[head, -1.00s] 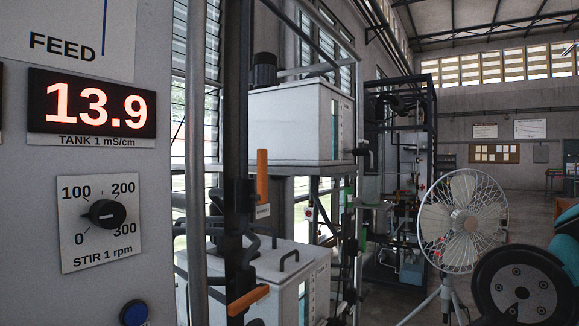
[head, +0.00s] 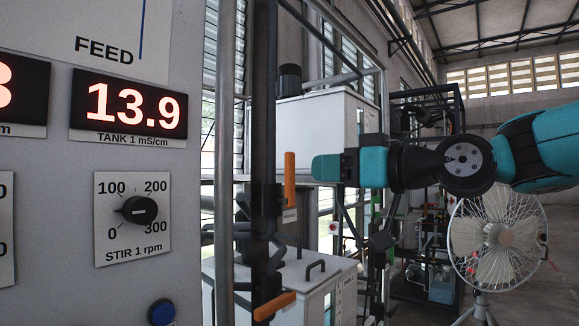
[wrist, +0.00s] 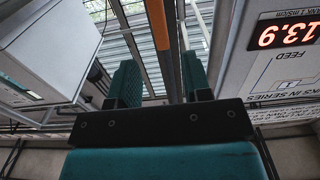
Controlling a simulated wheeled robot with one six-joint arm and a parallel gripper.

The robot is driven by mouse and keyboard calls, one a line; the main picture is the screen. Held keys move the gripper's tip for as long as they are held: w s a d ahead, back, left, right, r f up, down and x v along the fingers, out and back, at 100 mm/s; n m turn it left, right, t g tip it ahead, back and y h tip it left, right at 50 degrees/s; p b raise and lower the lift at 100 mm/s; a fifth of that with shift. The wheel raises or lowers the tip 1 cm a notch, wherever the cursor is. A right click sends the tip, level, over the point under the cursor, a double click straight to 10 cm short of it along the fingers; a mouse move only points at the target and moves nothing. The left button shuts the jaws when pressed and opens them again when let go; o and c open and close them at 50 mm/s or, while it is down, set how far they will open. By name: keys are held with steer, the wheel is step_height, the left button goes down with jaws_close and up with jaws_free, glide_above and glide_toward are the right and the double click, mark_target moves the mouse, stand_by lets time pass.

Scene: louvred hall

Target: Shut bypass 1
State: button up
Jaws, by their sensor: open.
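An upright orange lever (head: 290,180) stands on the dark vertical pipe, with a small label below it that I cannot read. A second orange lever (head: 274,306) lies almost level lower on the same pipework. I cannot tell from the labels which is bypass 1. My gripper (head: 325,168) reaches in from the right, its tip just right of the upright lever in the head view. In the wrist view my gripper (wrist: 158,65) is open, and an orange lever (wrist: 157,25) shows between and beyond its two teal fingers. Contact is not visible.
A grey panel at left carries a red 13.9 display (head: 129,107), a stir knob (head: 139,210) and a blue button (head: 162,312). White tanks (head: 325,125) stand behind the pipes. A fan (head: 497,235) stands at right, below my arm.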

mark_target(293, 170)
steer(key=p+x, duration=0.2)
steer(key=x, duration=0.1)
steer(key=p+x, duration=0.2)
steer(key=x, duration=0.1)
steer(key=shift+a+r, duration=0.15)
steer(key=shift+r, duration=0.05)
steer(key=shift+w+a+f, duration=0.15)
steer(key=shift+f, duration=0.1)
steer(key=shift+x, duration=0.9)
jaws_close()
steer(key=shift+f, duration=0.1)
stand_by(0.4)
